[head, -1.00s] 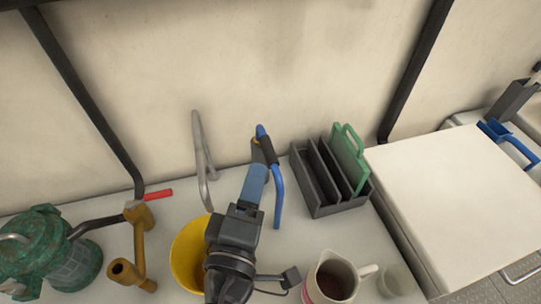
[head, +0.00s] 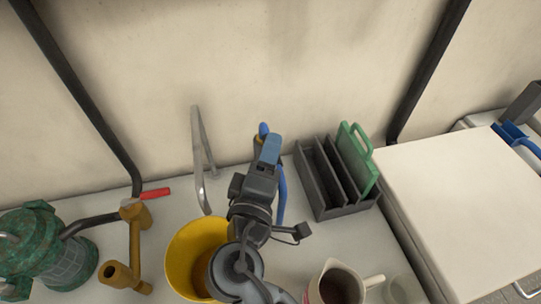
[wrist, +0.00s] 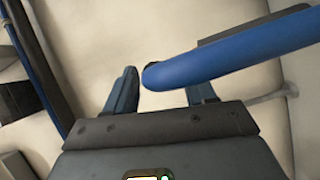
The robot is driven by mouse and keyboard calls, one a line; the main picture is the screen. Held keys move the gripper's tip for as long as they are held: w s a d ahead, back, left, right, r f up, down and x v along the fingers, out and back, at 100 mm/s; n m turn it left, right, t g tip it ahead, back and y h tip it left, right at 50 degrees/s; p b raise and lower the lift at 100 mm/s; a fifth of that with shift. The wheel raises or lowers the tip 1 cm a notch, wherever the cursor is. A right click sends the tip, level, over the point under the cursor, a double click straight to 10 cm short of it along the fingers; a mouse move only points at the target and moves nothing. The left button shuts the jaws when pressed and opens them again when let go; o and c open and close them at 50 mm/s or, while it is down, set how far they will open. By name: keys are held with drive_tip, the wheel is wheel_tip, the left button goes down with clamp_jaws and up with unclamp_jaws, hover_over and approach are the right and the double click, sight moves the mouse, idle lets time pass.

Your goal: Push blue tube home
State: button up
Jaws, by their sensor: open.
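The blue tube (head: 282,195) stands near the back wall. Its bent upper end (head: 263,129) shows just beyond my gripper, and its middle is hidden. In the wrist view the blue tube (wrist: 235,55) runs in from the right, and its rounded end lies by the gap between my fingers, crossing in front of the right finger. My gripper (head: 268,146) is open, with its blue fingers pointing toward the wall. In the wrist view the fingers (wrist: 163,88) stand apart with nothing clearly held. I cannot tell whether they touch the tube.
A bent grey metal pipe (head: 198,150) stands left of my gripper. A yellow bucket (head: 184,255) is below it. A dark divided rack (head: 315,178) with a green handled board (head: 357,160) is to the right. A mug (head: 337,283) stands in front, and a white box (head: 455,205) fills the right.

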drive_tip(key=shift+w+d, duration=0.1)
drive_tip(key=shift+w, duration=0.35)
clamp_jaws()
